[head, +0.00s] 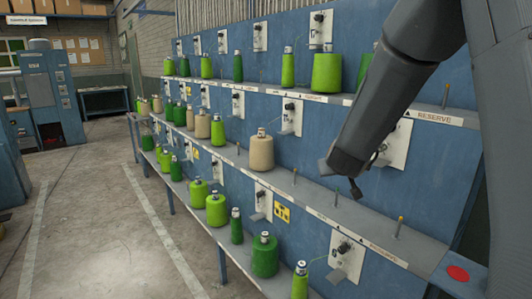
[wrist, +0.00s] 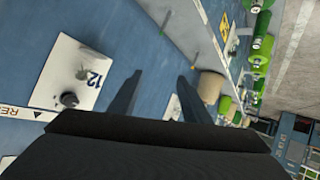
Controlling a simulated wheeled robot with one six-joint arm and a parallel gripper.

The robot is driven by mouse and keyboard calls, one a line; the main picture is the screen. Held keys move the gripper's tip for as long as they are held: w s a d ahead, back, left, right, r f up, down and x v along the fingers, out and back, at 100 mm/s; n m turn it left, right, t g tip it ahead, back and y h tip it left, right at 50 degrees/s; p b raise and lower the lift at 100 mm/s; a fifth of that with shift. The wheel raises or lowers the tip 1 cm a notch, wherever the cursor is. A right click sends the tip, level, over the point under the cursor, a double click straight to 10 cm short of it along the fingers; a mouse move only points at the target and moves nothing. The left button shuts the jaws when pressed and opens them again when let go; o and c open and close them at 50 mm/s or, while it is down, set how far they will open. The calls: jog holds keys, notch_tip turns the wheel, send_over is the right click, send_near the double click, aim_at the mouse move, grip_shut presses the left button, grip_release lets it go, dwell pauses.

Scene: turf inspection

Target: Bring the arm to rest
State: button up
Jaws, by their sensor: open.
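My arm comes down from the upper right of the head view, in front of the blue yarn rack (head: 315,215). My gripper (head: 341,180) is at its lower end, in front of the middle and lower shelves, near an empty peg. In the wrist view my gripper (wrist: 160,78) shows two dark fingers spread apart with nothing between them. The view there is tilted, and a beige cone (wrist: 210,87) shows beyond the right finger. In the head view I cannot tell how far the fingertips are from the rack.
Green and beige cones stand on several shelves, among them a beige cone (head: 262,152) and a dark green cone (head: 265,256). Several pegs are bare near a plate marked 12 (wrist: 66,76). Open concrete floor (head: 100,225) lies to the left. A blue machine (head: 50,95) stands at the back left.

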jog(key=s+a+f+g+y, duration=0.1)
jog(key=s+f+g, duration=0.2)
jog(key=s, duration=0.8)
jog(key=s+a+f+g+y, duration=0.1)
jog(key=s+f, duration=0.4)
jog(key=s, duration=0.6)
jog(key=s+a+f+g+y, duration=0.1)
jog(key=s+f+g, duration=0.3)
jog(key=s, duration=0.7)
jog(key=shift+s+a+f+g+b, duration=0.45)
jog(key=shift+a+g, duration=0.2)
jog(key=shift+g, duration=0.45)
